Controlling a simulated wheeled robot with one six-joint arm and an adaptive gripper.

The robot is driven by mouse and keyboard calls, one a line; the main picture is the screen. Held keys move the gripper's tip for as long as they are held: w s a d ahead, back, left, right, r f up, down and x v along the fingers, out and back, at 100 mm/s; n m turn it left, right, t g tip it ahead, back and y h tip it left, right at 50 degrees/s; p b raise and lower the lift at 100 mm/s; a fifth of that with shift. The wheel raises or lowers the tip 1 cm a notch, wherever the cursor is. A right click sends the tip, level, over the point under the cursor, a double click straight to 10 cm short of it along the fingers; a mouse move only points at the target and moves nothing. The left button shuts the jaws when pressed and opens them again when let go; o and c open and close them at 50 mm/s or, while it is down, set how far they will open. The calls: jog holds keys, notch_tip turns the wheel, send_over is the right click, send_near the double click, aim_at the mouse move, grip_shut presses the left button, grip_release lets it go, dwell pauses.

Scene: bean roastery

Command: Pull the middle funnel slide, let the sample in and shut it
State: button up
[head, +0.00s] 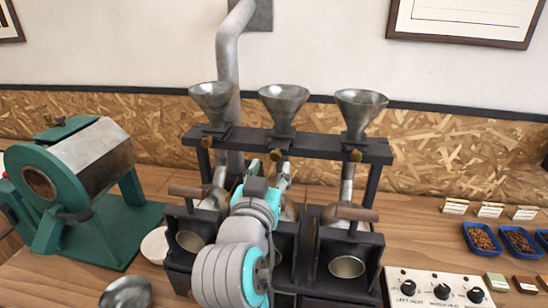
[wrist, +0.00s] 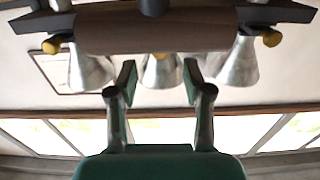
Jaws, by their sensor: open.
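Three metal funnels stand on a dark rack. The middle funnel (head: 284,105) has a small brass slide knob (head: 276,155) beneath it, at the rack's front. My gripper (head: 268,170) is open, reaching up just below and in front of that knob. In the wrist view, which looks upside down, the fingers of my gripper (wrist: 160,80) stand apart with the middle funnel (wrist: 162,72) showing between them. A yellow spot on it, likely the knob (wrist: 159,56), is partly hidden by a wooden handle. I cannot tell if the fingers touch anything. My arm hides the middle roaster's front.
A wooden handle (wrist: 155,30) crosses close by in the wrist view. The left funnel (head: 212,102) and right funnel (head: 359,112) flank the middle one, each with its own knob. A green roasting drum (head: 90,160) is left; a control panel (head: 437,277) and blue trays (head: 482,240) are right.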

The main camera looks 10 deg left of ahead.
aim_at(275, 157)
jog(key=shift+w+d, duration=0.1)
jog(key=shift+w, duration=2.5)
